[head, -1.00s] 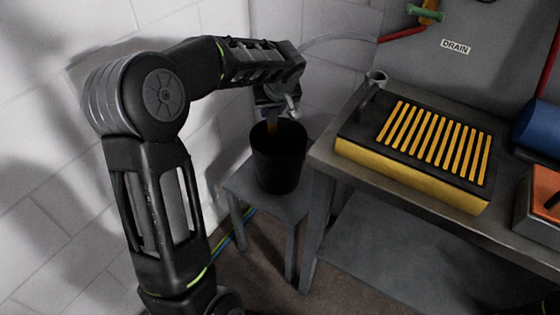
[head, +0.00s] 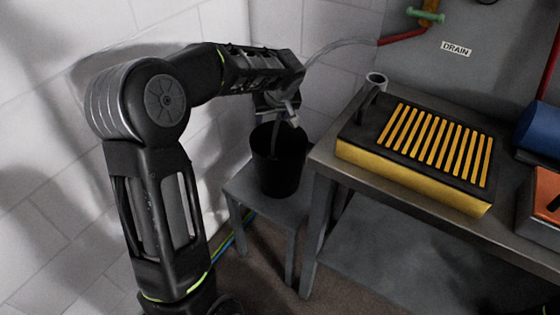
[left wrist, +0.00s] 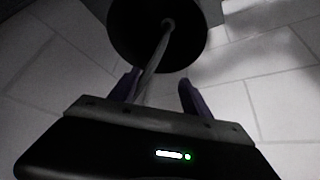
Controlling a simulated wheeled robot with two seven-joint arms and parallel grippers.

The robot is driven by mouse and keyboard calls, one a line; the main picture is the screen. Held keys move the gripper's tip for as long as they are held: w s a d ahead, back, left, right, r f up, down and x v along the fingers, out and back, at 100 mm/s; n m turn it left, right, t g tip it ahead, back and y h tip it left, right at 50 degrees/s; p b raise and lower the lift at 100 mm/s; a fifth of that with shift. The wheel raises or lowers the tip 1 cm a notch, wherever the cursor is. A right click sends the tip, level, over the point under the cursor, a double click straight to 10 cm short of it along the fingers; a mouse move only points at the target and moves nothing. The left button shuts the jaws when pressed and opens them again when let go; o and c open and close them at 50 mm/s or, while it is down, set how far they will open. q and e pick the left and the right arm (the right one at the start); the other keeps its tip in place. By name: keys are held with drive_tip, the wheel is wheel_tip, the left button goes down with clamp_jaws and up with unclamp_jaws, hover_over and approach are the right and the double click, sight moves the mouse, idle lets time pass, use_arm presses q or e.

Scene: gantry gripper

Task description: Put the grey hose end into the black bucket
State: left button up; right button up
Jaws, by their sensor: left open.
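The black bucket (head: 279,172) stands upright on a low grey stool beside the bench. A pale grey hose (head: 340,43) runs from the red pipe at the drain panel to my left gripper (head: 277,110). Below the gripper, the hose hangs down into the bucket mouth. In the left wrist view the hose (left wrist: 154,62) passes beside the left finger, and its end lies within the outline of the dark bucket (left wrist: 190,50). My left gripper (left wrist: 160,92) is open above the bucket, its fingers apart with the hose nearer one of them. My right gripper is out of view.
The grey stool (head: 245,192) stands close to the white tiled wall. To its right is the workbench (head: 325,160) with a yellow-and-black slatted box (head: 400,170), a small grey cup (head: 376,79) and a blue cylinder (head: 540,128).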

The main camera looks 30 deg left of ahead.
use_arm(q)
drive_tip(key=shift+r, duration=0.1)
drive_tip(key=v, duration=0.7)
drive_tip(key=shift+r, duration=0.3)
drive_tip(key=shift+s+d, duration=0.1)
drive_tip(key=shift+s, duration=0.05)
idle(0.3)
